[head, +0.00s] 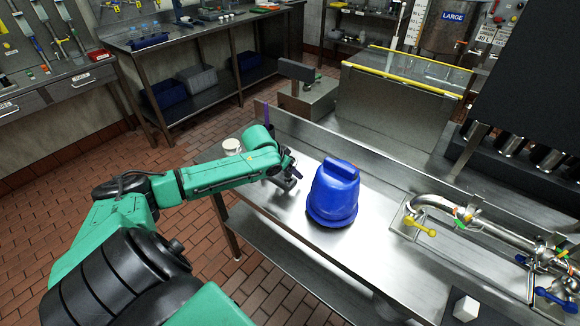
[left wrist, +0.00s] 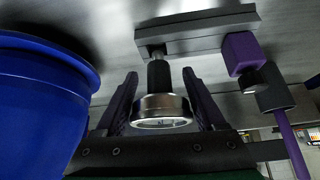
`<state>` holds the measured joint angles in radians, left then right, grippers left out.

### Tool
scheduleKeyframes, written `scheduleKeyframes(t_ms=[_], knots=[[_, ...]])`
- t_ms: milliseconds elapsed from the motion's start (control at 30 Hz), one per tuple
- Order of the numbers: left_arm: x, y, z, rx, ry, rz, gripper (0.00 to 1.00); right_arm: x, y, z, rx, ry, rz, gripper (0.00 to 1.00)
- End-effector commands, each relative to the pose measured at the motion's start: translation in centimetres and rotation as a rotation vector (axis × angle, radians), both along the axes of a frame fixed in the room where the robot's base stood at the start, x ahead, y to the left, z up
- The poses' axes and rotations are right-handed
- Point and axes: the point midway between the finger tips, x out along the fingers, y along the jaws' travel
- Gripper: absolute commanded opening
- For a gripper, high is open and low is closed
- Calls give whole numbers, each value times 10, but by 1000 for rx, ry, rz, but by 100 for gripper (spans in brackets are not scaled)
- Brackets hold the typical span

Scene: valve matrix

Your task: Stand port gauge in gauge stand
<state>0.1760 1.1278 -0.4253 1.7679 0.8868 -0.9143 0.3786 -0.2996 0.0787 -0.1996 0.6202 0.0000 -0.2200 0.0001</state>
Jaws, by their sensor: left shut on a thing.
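My left gripper (head: 290,172) is low over the near left part of the steel bench (head: 283,215). In the left wrist view its fingers (left wrist: 160,74) are closed around what appears to be the port gauge (left wrist: 163,107), a round metal-rimmed piece with a black neck. The neck meets a grey bar (left wrist: 200,30); I cannot tell whether the bar belongs to the gauge or to the stand. A purple block (left wrist: 241,52), a black cylinder (left wrist: 275,90) and a purple rod (left wrist: 292,148) are beside it, possibly the gauge stand. My right gripper is not in view.
A large blue bucket-like container (head: 334,192) stands just right of the gripper. A white jar (head: 232,146) is at the bench's left end. Steel piping with a yellow-handled valve (head: 420,226) and a white block (head: 466,308) are to the right.

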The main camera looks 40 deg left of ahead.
Motion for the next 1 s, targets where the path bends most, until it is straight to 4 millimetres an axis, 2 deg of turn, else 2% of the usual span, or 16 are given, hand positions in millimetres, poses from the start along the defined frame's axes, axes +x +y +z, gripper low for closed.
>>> scheduleKeyframes(t_ms=[633,667,700,1000], knots=[[0,0,-17,-1,0,-1,13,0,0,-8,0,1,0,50],[0,0,-16,-1,0,-1,83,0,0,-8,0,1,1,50],[0,0,-17,-1,1,-1,98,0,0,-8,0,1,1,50],[-1,1,-17,1,4,2,100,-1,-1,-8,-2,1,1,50]])
